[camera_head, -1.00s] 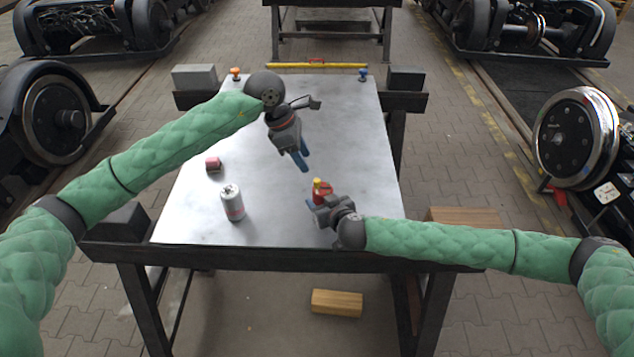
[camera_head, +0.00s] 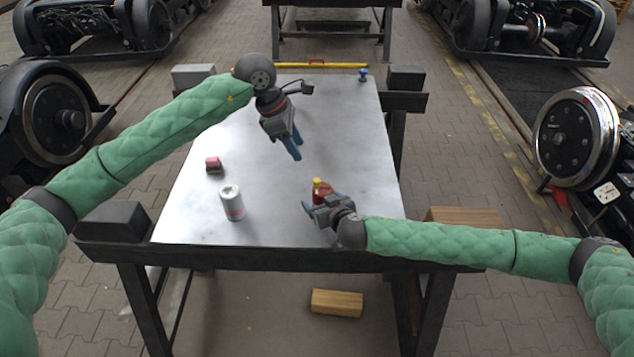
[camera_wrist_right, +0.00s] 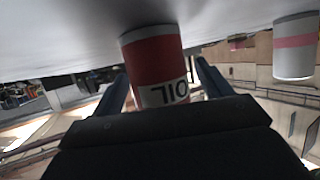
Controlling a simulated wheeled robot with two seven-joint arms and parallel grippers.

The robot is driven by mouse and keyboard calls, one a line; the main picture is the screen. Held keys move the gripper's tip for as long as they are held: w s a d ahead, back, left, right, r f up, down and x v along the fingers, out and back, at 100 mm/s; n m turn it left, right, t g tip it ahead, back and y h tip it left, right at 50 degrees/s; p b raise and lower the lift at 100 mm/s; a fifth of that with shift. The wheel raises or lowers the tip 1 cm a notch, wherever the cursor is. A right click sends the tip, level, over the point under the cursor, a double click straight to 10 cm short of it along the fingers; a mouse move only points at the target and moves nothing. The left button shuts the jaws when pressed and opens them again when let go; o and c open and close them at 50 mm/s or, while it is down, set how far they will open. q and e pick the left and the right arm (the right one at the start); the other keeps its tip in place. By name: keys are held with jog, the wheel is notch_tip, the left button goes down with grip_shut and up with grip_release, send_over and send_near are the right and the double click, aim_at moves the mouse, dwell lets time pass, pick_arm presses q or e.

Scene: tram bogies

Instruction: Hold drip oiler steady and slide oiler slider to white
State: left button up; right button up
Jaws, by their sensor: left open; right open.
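The drip oiler, a red can with a yellow top (camera_head: 318,185), stands on the grey metal table (camera_head: 345,130), right of centre. In the right wrist view its red body and white "OIL" label (camera_wrist_right: 157,65) show upside down. My right gripper (camera_head: 321,201) is open at the can's near side; in the wrist view its blue fingers stand one on each side of the can, with no clear grip. My left gripper (camera_head: 295,149) is open and empty, above the table beyond the can. The slider and its white mark cannot be made out.
A white can with a pink band (camera_head: 232,203) stands left of the oiler and shows in the wrist view (camera_wrist_right: 295,50). A blue-topped knob (camera_head: 363,75) is at the far right corner. The right of the table is clear.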

jog(key=v, duration=1.2)
